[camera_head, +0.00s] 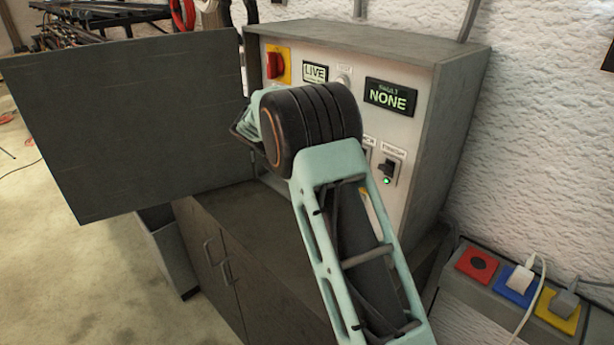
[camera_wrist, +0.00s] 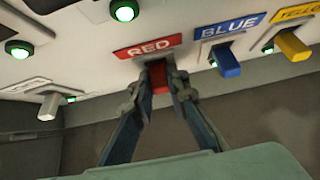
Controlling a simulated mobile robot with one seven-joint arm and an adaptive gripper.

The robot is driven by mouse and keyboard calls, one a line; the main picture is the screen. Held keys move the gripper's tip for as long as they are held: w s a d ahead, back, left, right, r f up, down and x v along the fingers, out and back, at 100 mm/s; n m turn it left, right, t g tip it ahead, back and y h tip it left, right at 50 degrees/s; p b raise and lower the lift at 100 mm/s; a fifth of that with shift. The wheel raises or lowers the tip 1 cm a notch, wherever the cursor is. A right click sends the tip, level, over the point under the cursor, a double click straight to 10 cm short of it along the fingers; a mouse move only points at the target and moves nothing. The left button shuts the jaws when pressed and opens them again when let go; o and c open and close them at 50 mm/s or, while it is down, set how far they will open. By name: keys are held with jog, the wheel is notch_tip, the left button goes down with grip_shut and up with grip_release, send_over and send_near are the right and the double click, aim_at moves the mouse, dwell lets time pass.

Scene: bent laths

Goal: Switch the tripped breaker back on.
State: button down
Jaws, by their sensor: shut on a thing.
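In the wrist view, my gripper (camera_wrist: 160,82) is shut on the red breaker lever (camera_wrist: 159,78) under the RED label (camera_wrist: 148,47). The fingers cover most of this lever, and no lamp shows beside it. The blue lever (camera_wrist: 228,65) and yellow lever (camera_wrist: 292,45) are to the right, each with a lit green lamp beside it. A pale lever (camera_wrist: 48,107) with a green lamp is at the left. In the head view, the panel (camera_head: 410,125) shows a LIVE sign (camera_head: 315,72) and a display (camera_head: 390,97) reading NONE. My wrist hides the gripper and the red lever there.
The cabinet door (camera_head: 125,125) stands open at the left. A red rotary switch (camera_head: 273,65) is at the panel's upper left. At the right, a red socket (camera_head: 477,264) has no plug; blue and yellow sockets hold plugs with cords. A dark counter (camera_head: 240,230) lies below the panel.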

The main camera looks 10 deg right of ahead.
jog(key=c, duration=1.9)
grip_release()
jog(key=v, duration=1.2)
